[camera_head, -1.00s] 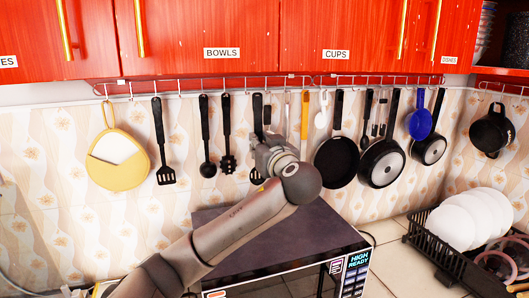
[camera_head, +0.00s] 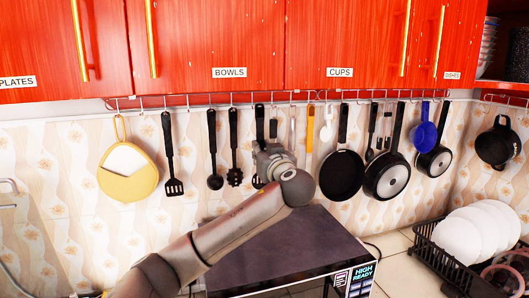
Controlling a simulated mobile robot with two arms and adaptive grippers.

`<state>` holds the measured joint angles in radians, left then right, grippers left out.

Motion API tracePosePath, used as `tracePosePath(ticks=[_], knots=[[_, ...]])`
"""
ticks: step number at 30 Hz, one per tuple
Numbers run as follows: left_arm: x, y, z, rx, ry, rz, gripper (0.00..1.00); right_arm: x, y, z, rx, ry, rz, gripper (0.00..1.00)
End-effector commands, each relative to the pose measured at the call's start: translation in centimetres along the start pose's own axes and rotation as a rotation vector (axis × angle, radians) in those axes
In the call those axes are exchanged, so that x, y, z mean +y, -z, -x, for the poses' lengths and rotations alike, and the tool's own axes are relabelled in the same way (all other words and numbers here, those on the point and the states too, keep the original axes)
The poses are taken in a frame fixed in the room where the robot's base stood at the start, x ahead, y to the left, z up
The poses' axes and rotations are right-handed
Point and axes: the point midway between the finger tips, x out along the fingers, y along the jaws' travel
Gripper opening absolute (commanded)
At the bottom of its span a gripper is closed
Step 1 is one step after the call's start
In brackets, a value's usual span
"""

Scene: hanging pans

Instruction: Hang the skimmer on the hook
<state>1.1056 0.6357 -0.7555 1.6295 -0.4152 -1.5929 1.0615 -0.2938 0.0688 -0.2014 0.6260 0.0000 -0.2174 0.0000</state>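A long black-handled utensil (camera_head: 259,122), which may be the skimmer, stands upright just below the wall rail (camera_head: 240,101). My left gripper (camera_head: 272,152) is in front of its lower handle, and my wrist covers most of its head. Only a bit of the head shows below. I cannot tell whether the fingers are closed on it or whether its top is on a hook. The fingertips are hidden or too small to read. The rail's hooks run along under the red cabinets. My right gripper is not in view.
Black utensils, including a slotted turner (camera_head: 174,186), hang to the left beside a yellow round holder (camera_head: 128,172). A yellow-handled utensil (camera_head: 310,128) and black pans (camera_head: 341,175) hang to the right. A microwave (camera_head: 290,245) stands below my arm. A dish rack (camera_head: 432,262) is at the right.

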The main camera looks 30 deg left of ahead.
Motion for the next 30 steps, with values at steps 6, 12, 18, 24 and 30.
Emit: tracePosePath(ticks=[6, 12, 18, 24, 30], knots=[[0.0, 0.1, -1.3, 0.002, 0.0, -0.001, 0.0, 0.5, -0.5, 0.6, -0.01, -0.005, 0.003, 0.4], [0.0, 0.0, -2.6, 0.0, 0.001, 0.0, 0.0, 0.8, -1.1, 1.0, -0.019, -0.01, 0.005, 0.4], [0.0, -0.1, -3.8, 0.001, 0.001, -0.001, 0.0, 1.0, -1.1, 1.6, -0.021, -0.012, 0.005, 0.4], [0.0, -0.9, -4.8, 0.0, 0.0, 0.002, 0.0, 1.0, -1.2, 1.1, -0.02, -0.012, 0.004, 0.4], [0.1, -1.3, -5.6, 0.0, -0.001, 0.002, 0.0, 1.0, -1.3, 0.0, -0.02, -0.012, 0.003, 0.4]])
